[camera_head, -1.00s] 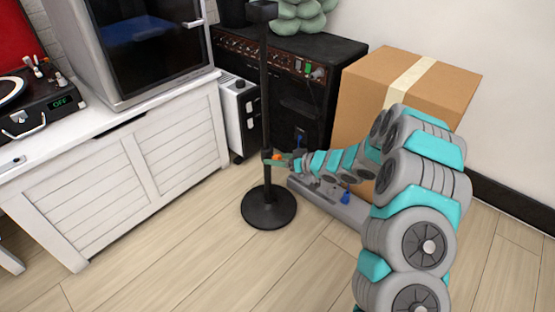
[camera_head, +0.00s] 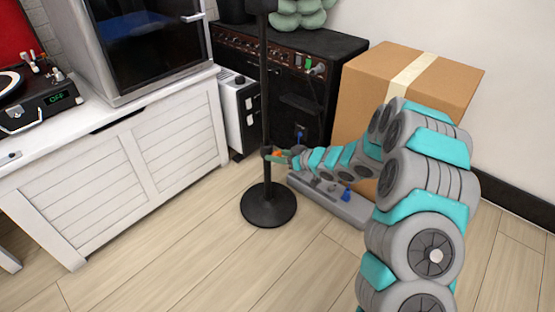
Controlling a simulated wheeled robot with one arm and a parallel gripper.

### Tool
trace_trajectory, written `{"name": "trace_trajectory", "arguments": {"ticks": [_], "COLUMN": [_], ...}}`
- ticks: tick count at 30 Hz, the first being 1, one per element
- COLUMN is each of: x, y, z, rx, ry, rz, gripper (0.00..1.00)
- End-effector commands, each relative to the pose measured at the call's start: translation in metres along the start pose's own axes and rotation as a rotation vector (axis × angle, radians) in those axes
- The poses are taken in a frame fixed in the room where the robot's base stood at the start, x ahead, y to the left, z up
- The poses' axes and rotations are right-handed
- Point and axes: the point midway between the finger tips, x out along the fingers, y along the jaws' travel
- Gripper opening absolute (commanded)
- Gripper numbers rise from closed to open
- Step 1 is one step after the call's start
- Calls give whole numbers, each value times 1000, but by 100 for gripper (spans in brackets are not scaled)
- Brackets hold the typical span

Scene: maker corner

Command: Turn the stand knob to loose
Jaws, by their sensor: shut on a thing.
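The stand is a black upright pole (camera_head: 265,95) on a round black base (camera_head: 268,206), standing on the wooden floor. Its knob sits low on the pole at the collar, where a small orange part (camera_head: 279,154) shows between my fingers. My gripper (camera_head: 276,155) reaches in from the right and is shut on the knob. The fingers hide most of the knob, and I cannot read its turn position. The stand is upright.
A black amplifier (camera_head: 290,85) stands behind the pole, with a cardboard box (camera_head: 405,80) to its right. A white cabinet (camera_head: 120,180) is at left, a white heater (camera_head: 240,112) beside it. A grey case (camera_head: 335,205) lies under my arm. Floor in front is clear.

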Motion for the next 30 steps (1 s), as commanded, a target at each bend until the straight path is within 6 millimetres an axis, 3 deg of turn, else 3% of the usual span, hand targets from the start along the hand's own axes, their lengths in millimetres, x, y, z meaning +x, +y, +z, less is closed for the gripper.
{"name": "trace_trajectory", "arguments": {"ticks": [9,22,23,30], "x": [0,0,0,0], "y": [-2,-1,-1,-1], "z": [0,-1,-1,0], "rx": [-212,-249,-249,-248], "ry": [1,0,0,-1], "rz": [86,102,102,102], "gripper": [0,0,48,75]}}
